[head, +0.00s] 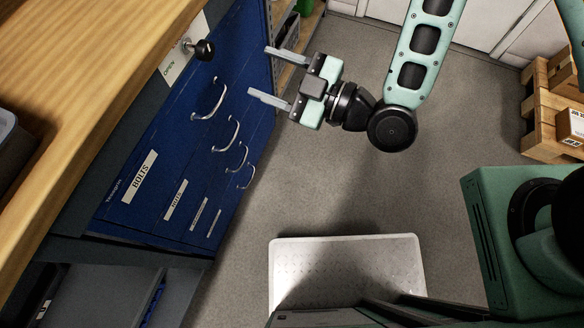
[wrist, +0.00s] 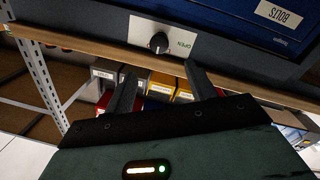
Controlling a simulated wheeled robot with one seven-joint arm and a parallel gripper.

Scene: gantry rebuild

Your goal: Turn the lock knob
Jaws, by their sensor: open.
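The lock knob (head: 203,49) is a black knob sticking out from a pale plate (head: 180,55) marked OPEN, at the upper end of the blue drawer cabinet (head: 235,50). In the wrist view the knob (wrist: 158,42) sits on its plate (wrist: 182,44), above and between my fingertips in the picture. My gripper (head: 258,73) is open and empty. In the head view it is to the right of the knob and apart from it, with its fingers pointing left toward the cabinet. Nothing hides the knob in either view.
Several curved drawer handles (head: 211,100) stick out from the cabinet front near my gripper. A wooden worktop (head: 75,65) overhangs the cabinet. A white step (head: 345,245) lies on the floor. Shelving with boxes (wrist: 160,85) shows behind. Wooden pallets (head: 540,120) stand at right.

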